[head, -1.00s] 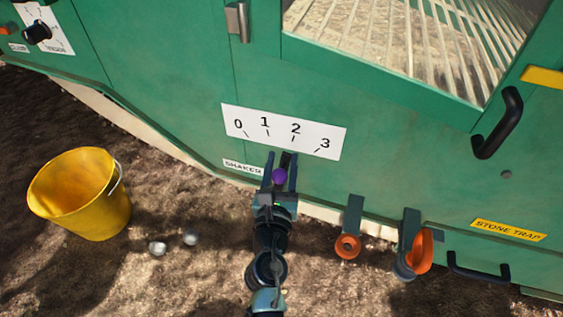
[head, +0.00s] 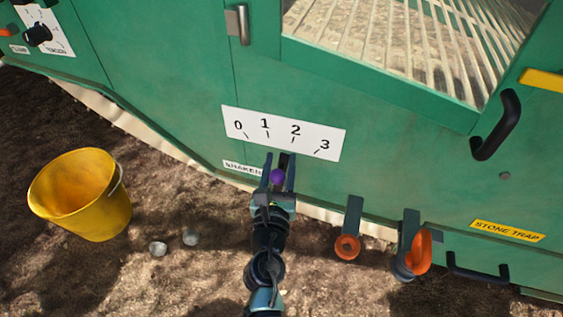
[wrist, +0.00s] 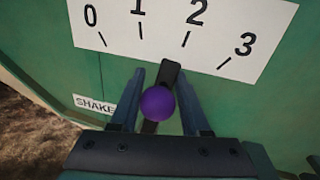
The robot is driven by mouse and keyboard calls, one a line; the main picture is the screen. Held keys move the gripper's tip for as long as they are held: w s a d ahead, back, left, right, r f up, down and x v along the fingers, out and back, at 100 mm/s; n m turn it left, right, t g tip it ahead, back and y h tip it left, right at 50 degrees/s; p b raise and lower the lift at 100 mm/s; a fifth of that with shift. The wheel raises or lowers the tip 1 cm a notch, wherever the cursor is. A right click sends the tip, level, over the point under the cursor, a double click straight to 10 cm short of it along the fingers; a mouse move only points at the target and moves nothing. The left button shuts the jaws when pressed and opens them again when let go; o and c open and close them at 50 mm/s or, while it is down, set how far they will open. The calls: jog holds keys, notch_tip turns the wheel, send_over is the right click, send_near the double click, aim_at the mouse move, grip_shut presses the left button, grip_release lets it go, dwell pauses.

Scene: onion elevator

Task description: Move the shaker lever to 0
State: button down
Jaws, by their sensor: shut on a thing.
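The shaker lever (wrist: 171,75) is a dark bar with a purple knob (wrist: 158,104) on the green machine side. It also shows in the head view as the purple knob (head: 277,176) between my fingers. Its upper end points up and slightly right, close to the 2 mark. The white scale plate (head: 283,133) above it reads 0, 1, 2, 3 from left to right. My gripper (head: 278,172) reaches up from below, with one finger on each side of the lever. In the wrist view, my gripper (wrist: 160,105) is shut on the lever around the knob.
The SHAKER label (head: 241,168) is partly covered by my left finger. A yellow bucket (head: 80,195) stands on the soil at left. At right are an orange ring fitting (head: 347,246), an orange-and-grey fitting (head: 419,250) and a black handle (head: 498,124).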

jog(key=shift+w+a+r+n+p, duration=0.1)
jog(key=shift+a+n+p, duration=0.4)
jog(key=shift+a+p, duration=0.1)
jog(key=shift+w+a+r+n+p, duration=0.1)
jog(key=shift+a+n+p, duration=0.4)
jog(key=shift+a, duration=0.05)
jog(key=shift+w+a+f+n+g+p, duration=0.15)
jog(key=shift+a+n+g+p, duration=0.25)
jog(key=shift+a+n+p, duration=0.4)
jog(key=a+n+p, duration=0.1)
jog(key=w+a+f+n+p, duration=0.1)
jog(key=shift+p, duration=0.4)
jog(key=shift+w+a+f+n+g+p, duration=0.1)
jog(key=shift+a+f+n+g+p, duration=0.2)
jog(key=shift+a+f+n+p, duration=0.45)
jog(key=shift+r, duration=0.15)
jog(key=shift+c, duration=2.3)
grip_release()
jog(key=shift+d, duration=0.1)
jog(key=shift+d, duration=0.1)
jog(key=shift+r, duration=0.1)
